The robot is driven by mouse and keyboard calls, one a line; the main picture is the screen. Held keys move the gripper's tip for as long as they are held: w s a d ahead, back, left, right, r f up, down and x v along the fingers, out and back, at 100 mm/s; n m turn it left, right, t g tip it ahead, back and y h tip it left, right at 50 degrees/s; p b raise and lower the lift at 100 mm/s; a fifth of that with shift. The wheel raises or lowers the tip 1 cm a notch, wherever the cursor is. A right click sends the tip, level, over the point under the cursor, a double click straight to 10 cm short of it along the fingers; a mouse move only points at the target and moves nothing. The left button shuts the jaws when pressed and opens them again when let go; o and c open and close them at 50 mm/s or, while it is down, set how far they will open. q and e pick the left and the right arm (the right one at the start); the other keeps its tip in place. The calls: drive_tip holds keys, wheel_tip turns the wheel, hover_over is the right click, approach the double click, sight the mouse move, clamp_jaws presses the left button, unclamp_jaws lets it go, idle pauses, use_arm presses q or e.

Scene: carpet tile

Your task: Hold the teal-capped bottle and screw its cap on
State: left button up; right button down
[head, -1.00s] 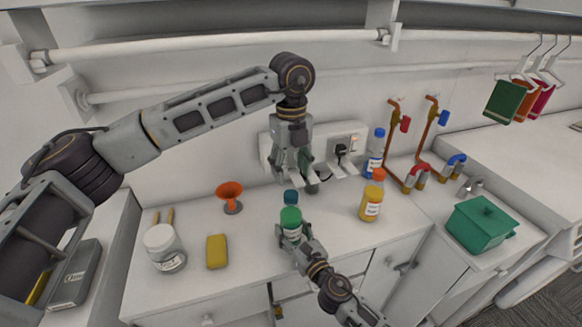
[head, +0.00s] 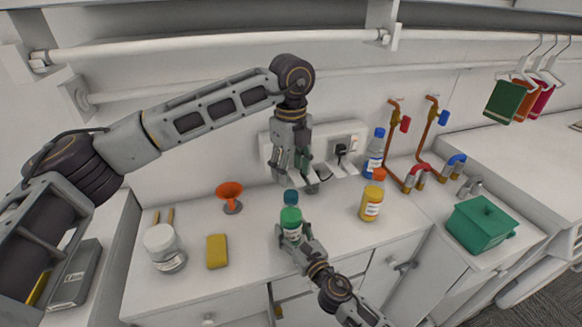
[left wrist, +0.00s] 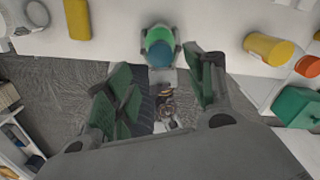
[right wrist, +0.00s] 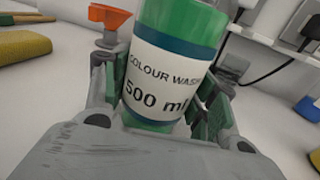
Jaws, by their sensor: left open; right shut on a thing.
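The green bottle (head: 291,218) stands near the counter's front middle. Its label reads "COLOUR WASH 500 ml" in the right wrist view (right wrist: 172,65). My right gripper (head: 293,238) is shut on its body from the front. The teal cap (head: 291,197) sits at the bottle's top; how far it is threaded cannot be told. My left gripper (head: 293,174) is open and empty, pointing down above the cap. In the left wrist view, the cap (left wrist: 160,54) lies beyond the two spread fingers. The right wrist view leaves the cap out of frame.
An orange funnel (head: 229,191), yellow sponge (head: 217,251) and white jar (head: 165,248) are left. A socket panel (head: 340,142) is behind the left gripper.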

sight(291, 194)
use_arm(q)
drive_tip(key=shift+f, duration=3.85)
drive_tip(key=c, duration=1.1)
